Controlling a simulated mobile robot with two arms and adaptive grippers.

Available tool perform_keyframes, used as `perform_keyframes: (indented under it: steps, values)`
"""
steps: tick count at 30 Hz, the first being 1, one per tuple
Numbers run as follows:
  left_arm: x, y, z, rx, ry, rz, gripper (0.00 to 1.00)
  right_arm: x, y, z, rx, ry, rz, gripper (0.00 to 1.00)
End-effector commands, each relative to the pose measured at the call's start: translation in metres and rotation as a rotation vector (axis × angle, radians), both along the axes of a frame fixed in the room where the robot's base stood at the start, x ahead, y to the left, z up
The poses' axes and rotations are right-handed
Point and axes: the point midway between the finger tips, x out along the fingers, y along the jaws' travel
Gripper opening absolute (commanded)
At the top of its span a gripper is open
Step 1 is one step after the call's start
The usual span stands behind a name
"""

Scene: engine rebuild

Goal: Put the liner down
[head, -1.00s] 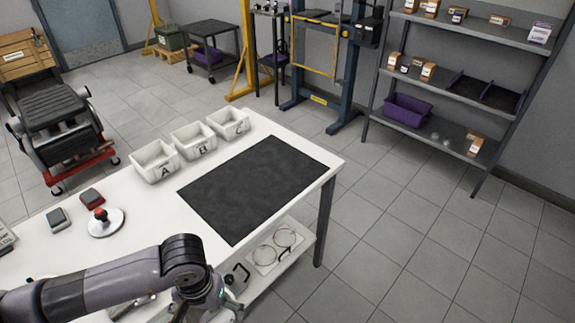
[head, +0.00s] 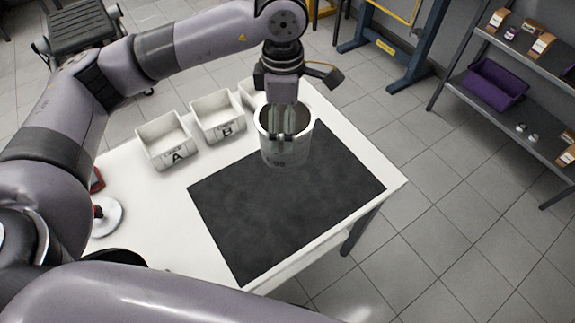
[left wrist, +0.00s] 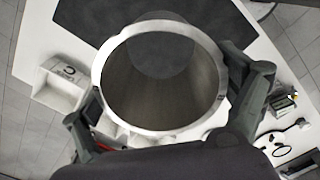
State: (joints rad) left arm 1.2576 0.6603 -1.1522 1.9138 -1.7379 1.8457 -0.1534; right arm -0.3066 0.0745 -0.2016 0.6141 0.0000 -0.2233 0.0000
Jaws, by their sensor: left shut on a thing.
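The liner (head: 285,153) is a light grey open-ended cylinder, upright over the far part of the black mat (head: 285,215). My left gripper (head: 284,125) comes down from above and is shut on the liner. In the left wrist view the liner's round rim (left wrist: 108,85) and bore face the camera, with a gripper finger on either outer side. The mat (left wrist: 100,18) shows beyond it. I cannot tell whether the liner's lower edge touches the mat. My right gripper is not in view.
White bins A (head: 166,142) and B (head: 218,118) stand left of the liner. Bin C is partly hidden behind it in the head view and shows in the left wrist view (left wrist: 62,83). A red-knobbed white disc (head: 107,218) is at the left. The mat's near part is clear.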

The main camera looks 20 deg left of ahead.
Motion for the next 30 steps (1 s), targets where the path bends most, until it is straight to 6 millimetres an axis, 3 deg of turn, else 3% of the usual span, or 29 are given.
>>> perform_keyframes:
  steps: [5,8,16,21,30]
  values:
    - [0.002,-0.002,0.003,0.001,0.002,0.077,0.49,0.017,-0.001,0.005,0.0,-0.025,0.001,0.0]
    - [0.001,-0.002,-0.015,0.003,0.007,0.082,0.49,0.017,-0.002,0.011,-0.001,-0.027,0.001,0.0]
    - [0.0,-0.002,-0.085,0.003,0.008,0.081,0.49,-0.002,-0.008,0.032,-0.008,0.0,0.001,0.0]
    - [0.0,-0.002,-0.124,0.001,0.004,0.079,0.49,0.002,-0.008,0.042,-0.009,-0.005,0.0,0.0]
    - [0.0,-0.002,-0.156,0.001,0.002,0.079,0.49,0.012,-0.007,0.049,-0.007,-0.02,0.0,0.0]
